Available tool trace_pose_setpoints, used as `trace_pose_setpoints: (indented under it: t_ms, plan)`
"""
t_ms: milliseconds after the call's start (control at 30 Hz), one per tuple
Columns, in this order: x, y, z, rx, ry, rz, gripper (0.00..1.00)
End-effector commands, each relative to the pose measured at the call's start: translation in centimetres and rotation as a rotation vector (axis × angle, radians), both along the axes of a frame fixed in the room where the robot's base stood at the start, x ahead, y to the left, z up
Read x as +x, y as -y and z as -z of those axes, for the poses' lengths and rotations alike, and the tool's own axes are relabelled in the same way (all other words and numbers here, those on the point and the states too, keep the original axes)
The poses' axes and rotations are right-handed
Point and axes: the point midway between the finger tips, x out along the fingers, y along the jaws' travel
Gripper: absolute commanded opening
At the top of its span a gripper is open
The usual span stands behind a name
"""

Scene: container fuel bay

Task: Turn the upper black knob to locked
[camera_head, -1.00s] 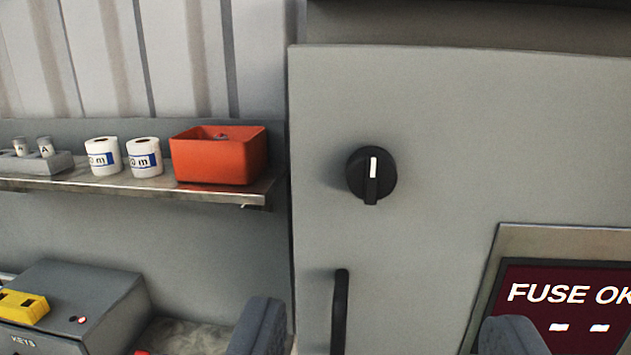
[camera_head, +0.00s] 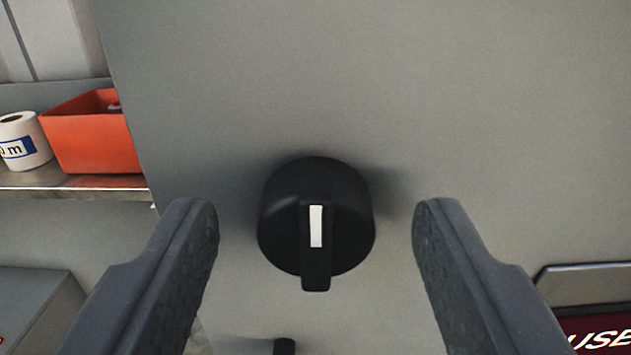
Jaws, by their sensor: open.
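The upper black knob (camera_head: 278,222) is round, with a raised grip bar across its face, and sits on a grey cabinet door (camera_head: 330,80). A white mark on the bar stands upright, and the bar points straight up and down. No lettering shows around the knob. My gripper (camera_head: 316,225) is open, with one dark grey finger on each side of the knob. There is a clear gap between each finger and the knob in the picture. I cannot tell how far the fingertips are from the door.
The top of a black door handle (camera_head: 284,346) shows below the knob. At left, a metal shelf (camera_head: 75,188) bears an orange bin (camera_head: 92,143) and a white roll (camera_head: 25,142). A framed dark red sign (camera_head: 600,335) is at lower right. The door above the knob is bare.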

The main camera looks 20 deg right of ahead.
Motion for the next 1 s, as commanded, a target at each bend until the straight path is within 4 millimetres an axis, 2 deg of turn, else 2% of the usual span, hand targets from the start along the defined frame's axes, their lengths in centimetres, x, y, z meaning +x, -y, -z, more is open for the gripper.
trace_pose_setpoints:
  t_ms: [400, 433, 500, 600, 667, 1000]
  plan:
    - [0.66, 0.27, 0.02, -0.001, 0.001, 0.001, 0.53]
    - [0.66, 0.26, 0.02, -0.002, 0.000, 0.001, 0.50]
    - [0.66, 0.27, 0.03, -0.002, 0.000, 0.001, 0.31]
    - [0.66, 0.26, 0.02, -0.001, 0.001, 0.001, 0.08]
    - [0.80, -0.51, 0.21, 0.002, 0.001, -0.007, 0.08]
    - [0.63, 0.17, -0.10, -0.056, -0.018, 0.000, 0.09]
